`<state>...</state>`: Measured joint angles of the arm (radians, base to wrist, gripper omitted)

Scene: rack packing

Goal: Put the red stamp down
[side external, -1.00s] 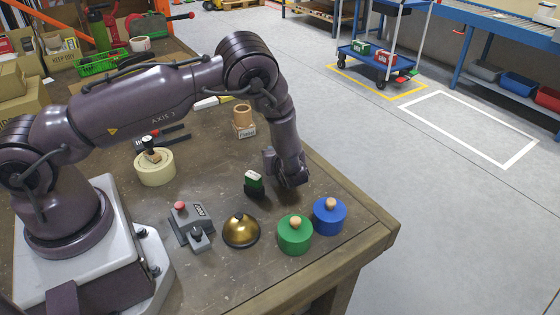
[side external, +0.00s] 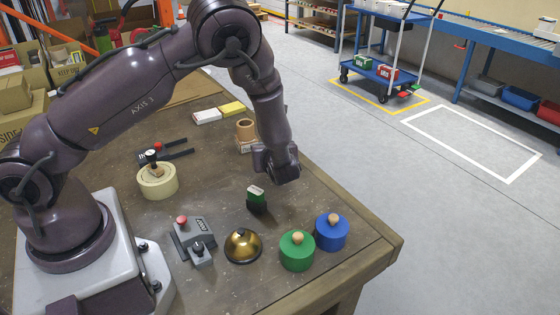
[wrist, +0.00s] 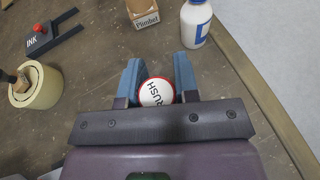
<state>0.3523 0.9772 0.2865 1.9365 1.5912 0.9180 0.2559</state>
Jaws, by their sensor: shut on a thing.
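The red stamp (wrist: 154,92) shows in the wrist view as a white disc with a red rim, lettered "RUSH" as far as it shows. It sits between the two blue fingers of my gripper (wrist: 158,80), which is shut on it. In the side view my gripper (side external: 277,166) is over the right part of the table, near its edge. The stamp is hidden there behind the gripper. I cannot tell how high its bottom is above the table.
A tape roll (side external: 158,186) is left.

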